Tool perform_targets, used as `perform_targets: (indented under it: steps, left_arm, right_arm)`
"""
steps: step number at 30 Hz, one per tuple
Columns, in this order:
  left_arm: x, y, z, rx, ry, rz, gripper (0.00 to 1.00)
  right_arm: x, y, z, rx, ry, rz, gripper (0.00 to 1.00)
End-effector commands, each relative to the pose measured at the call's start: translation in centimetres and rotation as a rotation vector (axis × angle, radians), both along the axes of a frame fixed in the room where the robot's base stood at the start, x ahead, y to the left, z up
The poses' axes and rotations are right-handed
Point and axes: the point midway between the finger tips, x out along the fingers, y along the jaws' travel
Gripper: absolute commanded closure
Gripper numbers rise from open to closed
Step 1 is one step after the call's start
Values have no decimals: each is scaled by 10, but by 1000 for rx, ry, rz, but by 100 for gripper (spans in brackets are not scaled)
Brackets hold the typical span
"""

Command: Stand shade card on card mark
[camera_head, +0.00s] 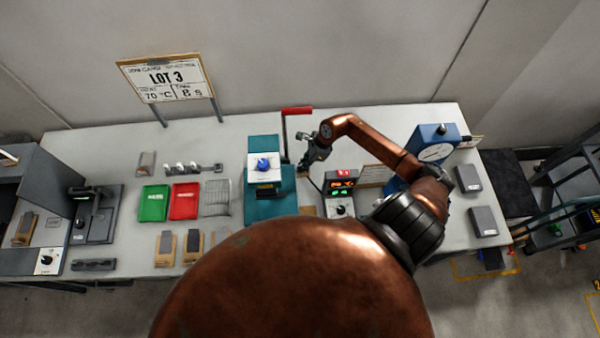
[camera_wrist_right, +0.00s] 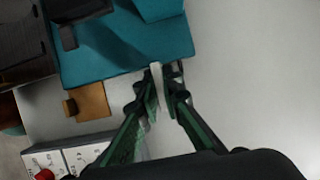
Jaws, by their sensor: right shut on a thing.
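My right gripper (camera_head: 308,160) is above the bench, just right of the teal press. In the right wrist view its fingers (camera_wrist_right: 160,84) are shut on a thin, pale upright strip (camera_wrist_right: 155,75), which looks like the shade card. The strip stands between the fingertips, close to the edge of the teal press base (camera_wrist_right: 130,68); I cannot tell whether it touches the bench. The card is too small to make out in the head view. I cannot pick out the card mark in either view. My left gripper is not in view.
The teal press (camera_head: 263,185) has a red-handled lever (camera_head: 297,111). A display box (camera_head: 341,186) and a blue dial gauge (camera_head: 432,146) stand right of it. Green (camera_head: 153,203) and red (camera_head: 185,201) trays lie left. A LOT 3 sign (camera_head: 164,80) stands behind.

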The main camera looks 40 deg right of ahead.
Motion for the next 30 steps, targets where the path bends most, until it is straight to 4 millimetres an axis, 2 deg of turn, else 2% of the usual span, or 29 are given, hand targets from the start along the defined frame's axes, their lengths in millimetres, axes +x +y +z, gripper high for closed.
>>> perform_targets:
  steps: [1, 5, 11, 23, 24, 30]
  left_arm:
    - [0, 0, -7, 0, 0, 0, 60]
    - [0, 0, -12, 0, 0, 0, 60]
    - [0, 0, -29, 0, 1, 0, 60]
    - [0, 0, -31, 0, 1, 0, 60]
    - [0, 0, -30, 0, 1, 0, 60]
    - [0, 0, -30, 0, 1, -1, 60]
  right_arm:
    - [1, 0, -9, 2, -1, 0, 100]
    - [1, 0, -20, 1, 0, -1, 100]
    - [1, 1, -46, 2, 0, -1, 100]
    - [1, 0, -49, -1, -1, 1, 100]
    - [1, 0, -48, -1, -1, 1, 91]
    - [1, 0, -48, -1, -1, 1, 77]
